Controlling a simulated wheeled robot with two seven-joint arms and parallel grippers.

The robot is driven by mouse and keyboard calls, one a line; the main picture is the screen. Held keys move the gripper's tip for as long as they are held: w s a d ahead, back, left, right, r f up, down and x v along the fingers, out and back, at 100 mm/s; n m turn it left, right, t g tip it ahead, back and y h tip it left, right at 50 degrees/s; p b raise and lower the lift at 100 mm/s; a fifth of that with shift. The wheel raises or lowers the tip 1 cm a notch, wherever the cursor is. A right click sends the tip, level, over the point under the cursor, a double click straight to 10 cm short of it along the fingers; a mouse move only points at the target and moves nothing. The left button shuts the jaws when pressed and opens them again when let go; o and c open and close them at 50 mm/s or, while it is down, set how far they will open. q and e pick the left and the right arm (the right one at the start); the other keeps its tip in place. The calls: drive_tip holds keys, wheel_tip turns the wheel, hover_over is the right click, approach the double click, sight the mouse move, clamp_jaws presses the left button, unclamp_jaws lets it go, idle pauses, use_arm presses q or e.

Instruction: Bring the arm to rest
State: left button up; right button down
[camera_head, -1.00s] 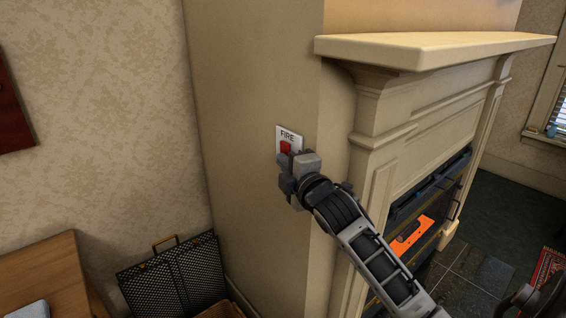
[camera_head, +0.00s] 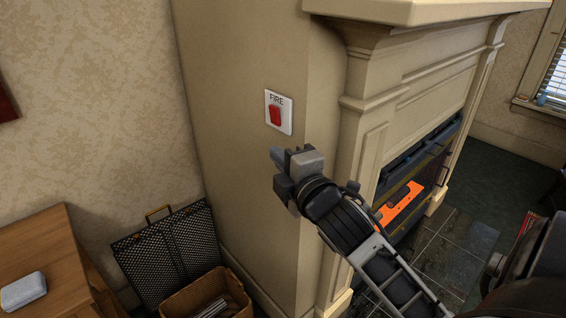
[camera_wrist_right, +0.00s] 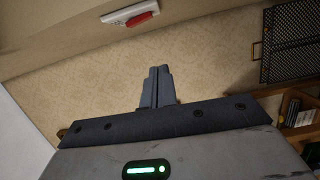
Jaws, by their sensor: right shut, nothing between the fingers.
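My right gripper (camera_head: 279,160) is in front of the side wall of the chimney breast, below a white switch plate (camera_head: 279,112) marked FIRE with a red rocker (camera_head: 275,115). The gripper is apart from the plate. In the right wrist view the fingers (camera_wrist_right: 158,72) are together and empty, and the switch plate (camera_wrist_right: 118,14) shows above them. My right arm comes in from the lower right. My left gripper is not in view.
A black mesh screen (camera_head: 165,255), a basket (camera_head: 205,292) and a wooden table (camera_head: 40,250) with a pale box (camera_head: 23,291) are lower left.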

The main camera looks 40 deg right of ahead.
drive_tip(key=shift+s+a, duration=0.1)
drive_tip(key=shift+s, duration=0.45)
drive_tip(key=s+a+f+m+g+y, duration=0.2)
drive_tip(key=s+a+f+m, duration=0.2)
drive_tip(key=f, duration=0.5)
drive_tip(key=s+a+f+m+g+y, duration=0.2)
drive_tip(key=s+a+f+m, duration=0.2)
drive_tip(key=f, duration=0.5)
drive_tip(key=s+a+f+m+g+y, duration=0.1)
drive_tip(key=s+a+f+m+g, duration=0.2)
drive_tip(key=s+a+f, duration=0.3)
wheel_tip(320, 180, down, 4)
drive_tip(key=shift+a+r+m+y, duration=0.1)
drive_tip(key=shift+a+m+y, duration=0.3)
drive_tip(key=shift+a+m, duration=0.6)
